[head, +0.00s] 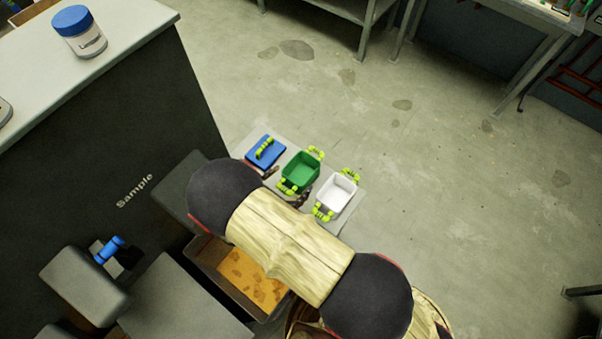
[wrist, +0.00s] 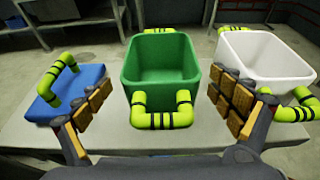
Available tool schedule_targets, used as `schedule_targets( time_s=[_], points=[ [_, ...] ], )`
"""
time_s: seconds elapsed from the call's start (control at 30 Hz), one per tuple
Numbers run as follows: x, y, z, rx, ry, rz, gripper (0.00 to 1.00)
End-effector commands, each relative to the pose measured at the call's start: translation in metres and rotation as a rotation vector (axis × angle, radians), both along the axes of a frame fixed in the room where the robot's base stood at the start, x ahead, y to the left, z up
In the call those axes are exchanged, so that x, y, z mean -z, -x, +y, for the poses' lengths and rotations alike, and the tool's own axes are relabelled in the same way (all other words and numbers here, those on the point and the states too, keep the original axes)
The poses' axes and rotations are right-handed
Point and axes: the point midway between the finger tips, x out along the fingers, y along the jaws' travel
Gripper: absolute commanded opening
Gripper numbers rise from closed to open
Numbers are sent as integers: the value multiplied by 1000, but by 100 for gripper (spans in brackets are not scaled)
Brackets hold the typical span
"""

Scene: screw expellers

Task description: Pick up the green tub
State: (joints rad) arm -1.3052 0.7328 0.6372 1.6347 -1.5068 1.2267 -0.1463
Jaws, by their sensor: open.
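The green tub (head: 300,169) is an empty open box with a yellow-green handle with black bands at each end. It stands on a light grey stand between a blue lid and a white tub. In the wrist view the green tub (wrist: 162,62) is straight ahead, with its near handle (wrist: 161,110) toward me. My gripper (wrist: 165,95) is open, its padded fingers to the left and right of the near handle and apart from it. In the head view my arm covers the near area and my gripper is mostly hidden.
The blue lid (wrist: 72,90) with a yellow-green handle lies left of the tub. The white tub (wrist: 262,58) is close on the right. The stand's top (wrist: 110,136) is small. A dark cabinet marked Sample (head: 130,150) stands left. Floor (head: 440,190) beyond is clear.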

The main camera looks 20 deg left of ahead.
Motion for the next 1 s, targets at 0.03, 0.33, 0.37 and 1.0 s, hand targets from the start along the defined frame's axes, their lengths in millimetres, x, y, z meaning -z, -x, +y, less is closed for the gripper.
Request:
schedule_targets(
  time_s=[0.03, 0.33, 0.37, 1.0],
  points=[
    [3, -4, -2, 1, -1, 0, 93],
    [19, -40, -13, 4, 0, 1, 93],
    [20, -42, -14, 4, 0, 1, 93],
    [20, -48, -15, 1, -1, 0, 76]
  ],
)
